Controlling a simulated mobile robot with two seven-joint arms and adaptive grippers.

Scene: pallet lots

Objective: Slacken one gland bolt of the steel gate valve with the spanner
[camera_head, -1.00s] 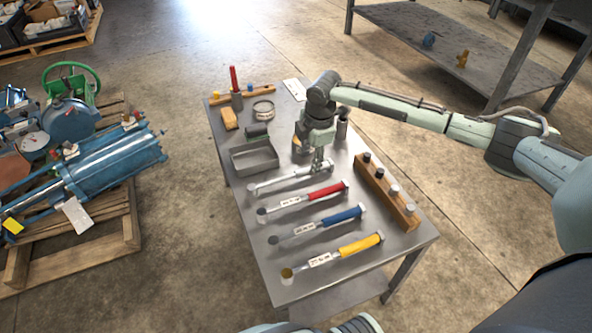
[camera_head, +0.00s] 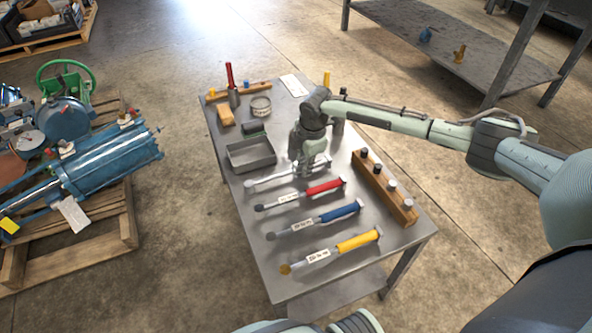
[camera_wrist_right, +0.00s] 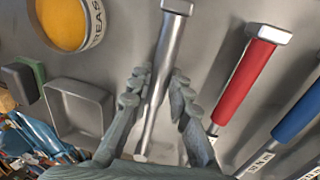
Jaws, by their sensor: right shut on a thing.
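A plain steel spanner-like tool (camera_head: 264,182) lies on the metal table, at the far end of a row of long tools. My right gripper (camera_head: 308,168) is down over its handle. In the right wrist view the two fingers (camera_wrist_right: 160,95) are closed on either side of the bare steel handle (camera_wrist_right: 172,50). The gripper hides part of the tool in the head view. A green handwheel (camera_head: 66,72) stands on the pallet at the left; I cannot make out a steel gate valve or its gland bolts. My left gripper is not in view.
Tools with red (camera_head: 325,187), blue (camera_head: 342,211) and yellow (camera_head: 358,241) grips lie close by. A grey tray (camera_head: 232,163) is left of the gripper, and a wooden block with sockets (camera_head: 375,185) is to the right. Blue machinery (camera_head: 110,165) fills the left pallet.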

